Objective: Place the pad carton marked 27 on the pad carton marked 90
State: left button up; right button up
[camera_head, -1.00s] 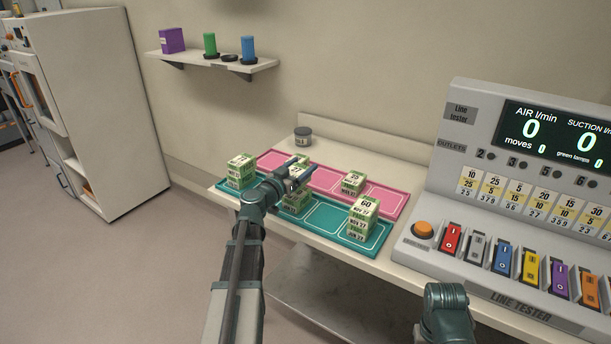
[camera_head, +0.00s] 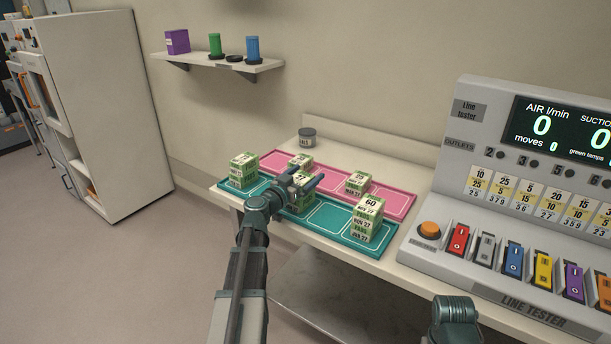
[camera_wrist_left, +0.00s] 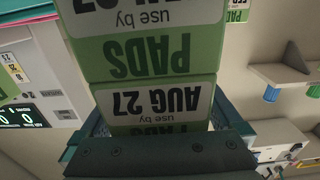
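A stack of green-and-white pad cartons (camera_head: 302,201) stands on the middle of the teal mat. The top number looks like 27 but is partly hidden by my left gripper (camera_head: 306,180). My left gripper's fingers lie on either side of the top carton and look open; any gap is small. In the left wrist view that carton (camera_wrist_left: 165,100) fills the space between the fingers, upside down, reading AUG 27. Another stack (camera_head: 243,170) stands at the mat's left end; its number is too small to read. No 90 is legible. My right gripper is out of view.
Cartons (camera_head: 301,161) and (camera_head: 358,182) sit on the pink mat (camera_head: 385,199) behind. A grey jar (camera_head: 307,138) stands at the back. The line tester (camera_head: 500,235) is at right.

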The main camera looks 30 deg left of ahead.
pick_arm(q)
jog(key=shift+r, duration=0.2)
jog(key=s+a, duration=0.1)
jog(key=s, duration=1.1)
